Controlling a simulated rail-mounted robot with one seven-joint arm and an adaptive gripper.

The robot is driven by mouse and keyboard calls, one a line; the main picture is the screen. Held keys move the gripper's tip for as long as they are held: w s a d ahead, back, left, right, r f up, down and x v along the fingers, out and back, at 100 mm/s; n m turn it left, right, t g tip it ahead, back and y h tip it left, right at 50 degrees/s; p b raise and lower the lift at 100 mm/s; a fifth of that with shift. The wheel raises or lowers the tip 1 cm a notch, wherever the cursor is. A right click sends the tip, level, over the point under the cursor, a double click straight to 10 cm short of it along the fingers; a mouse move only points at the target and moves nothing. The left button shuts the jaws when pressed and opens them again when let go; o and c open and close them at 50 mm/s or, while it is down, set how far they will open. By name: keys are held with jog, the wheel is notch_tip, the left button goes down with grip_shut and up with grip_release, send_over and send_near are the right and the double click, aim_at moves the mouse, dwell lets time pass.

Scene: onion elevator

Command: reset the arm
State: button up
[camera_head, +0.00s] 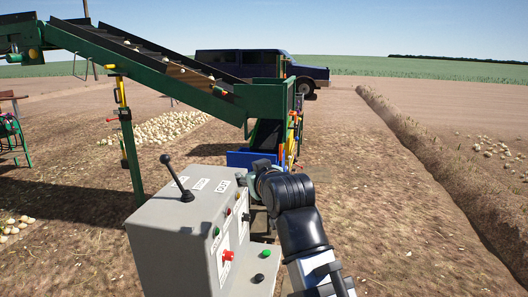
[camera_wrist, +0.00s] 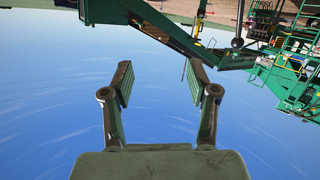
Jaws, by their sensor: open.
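My gripper (camera_wrist: 159,80) is open and empty in the wrist view, with its two fingers spread wide and only sky between them. The wrist view is upside down, with the ground along the top edge. In the head view my black and grey arm reaches up from the bottom, to the right of a grey control box (camera_head: 185,225). The arm's end is beside the box's right side, and the gripper's fingers cannot be made out there. The box carries a black lever (camera_head: 178,180), a red button (camera_head: 227,255) and a green button (camera_head: 265,253).
A green conveyor elevator (camera_head: 150,60) slopes down from the upper left to behind the box; it also shows in the wrist view (camera_wrist: 165,30). A dark truck (camera_head: 250,65) stands behind it. Onion piles (camera_head: 165,127) lie on the soil. A ditch (camera_head: 430,165) runs along the right. Ground right of my arm is clear.

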jog(key=d+f+m+g+h, duration=0.1)
jog(key=d+f+g+h, duration=0.2)
jog(key=f, duration=1.7)
jog(key=d+f+m+g, duration=0.2)
jog(key=f+g, duration=0.3)
jog(key=f, duration=1.4)
jog(key=s+d+f+g+h, duration=0.1)
jog(key=s+d+f+g, duration=0.15)
jog(key=f, duration=0.45)
jog(key=s+d+f+g, duration=0.1)
jog(key=s+d+f, duration=0.1)
jog(key=s+f, duration=0.35)
jog(key=s+d+f+g+h, duration=0.1)
jog(key=s+d+f+g, duration=0.1)
jog(key=f, duration=0.6)
jog(key=s+d+f+m+g, duration=0.1)
jog(key=s+d+f+g, duration=0.1)
jog(key=s+f, duration=0.5)
jog(key=s+d+f+m+g, duration=0.1)
jog(key=s+d+f+g, duration=0.2)
jog(key=s+f, duration=0.4)
jog(key=s+d+f+g, duration=0.2)
jog(key=s+f, duration=0.5)
jog(key=s, duration=1)
jog(key=shift+s+d+f+m, duration=0.25)
jog(key=shift+d+m, duration=0.05)
jog(key=shift+m, duration=0.1)
jog(key=shift+g, duration=0.25)
jog(key=shift+c, duration=0.2)
